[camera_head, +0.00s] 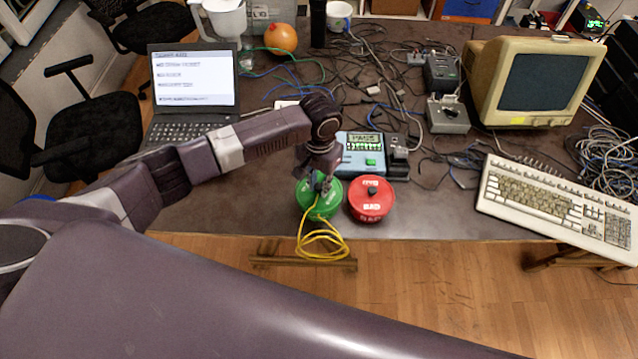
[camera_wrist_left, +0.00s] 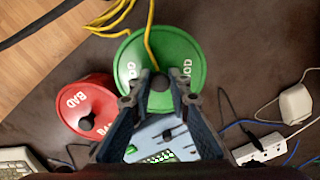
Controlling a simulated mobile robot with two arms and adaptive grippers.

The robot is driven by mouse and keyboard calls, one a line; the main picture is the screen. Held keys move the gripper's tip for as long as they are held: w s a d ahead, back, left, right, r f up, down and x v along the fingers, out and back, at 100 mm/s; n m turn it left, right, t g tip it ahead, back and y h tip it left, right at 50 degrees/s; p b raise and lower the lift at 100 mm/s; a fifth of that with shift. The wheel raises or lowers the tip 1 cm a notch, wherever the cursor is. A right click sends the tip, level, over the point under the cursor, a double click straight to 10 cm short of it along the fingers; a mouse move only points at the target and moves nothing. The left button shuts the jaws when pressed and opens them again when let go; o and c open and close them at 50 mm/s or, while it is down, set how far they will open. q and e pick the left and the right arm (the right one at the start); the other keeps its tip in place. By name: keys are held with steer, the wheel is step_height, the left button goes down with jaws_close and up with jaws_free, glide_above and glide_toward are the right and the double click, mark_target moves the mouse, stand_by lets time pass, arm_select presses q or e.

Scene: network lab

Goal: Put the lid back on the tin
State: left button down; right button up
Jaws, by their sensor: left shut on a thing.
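The green tin with its round green lid (camera_head: 308,206) stands near the table's front edge. The lid has white lettering and a dark knob (camera_wrist_left: 160,83) at its middle; it also shows in the left wrist view (camera_wrist_left: 190,50). My left gripper (camera_head: 318,184) points down over the lid, its fingers shut on the knob. The lid covers the tin from above; whether it sits fully down cannot be told. A yellow cable (camera_head: 318,240) runs from beside the knob across the lid and hangs in loops past the table edge. My right gripper is out of view.
A red tin marked BAD (camera_head: 371,207) stands close at the right. A light blue device (camera_head: 350,160) with a screen lies just behind. A laptop (camera_head: 194,85), loose cables, a keyboard (camera_head: 545,203) and a monitor (camera_head: 535,85) crowd the table (camera_head: 440,215).

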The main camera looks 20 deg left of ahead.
arm_select(q)
steer(key=shift+p, duration=0.45)
stand_by(0.6)
steer(key=c, duration=1.2)
jaws_free()
steer(key=shift+c, duration=0.2)
steer(key=shift+r+p, duration=3.55)
steer(key=shift+p, duration=0.5)
steer(key=shift+f, duration=0.1)
steer(key=shift+c, duration=0.3)
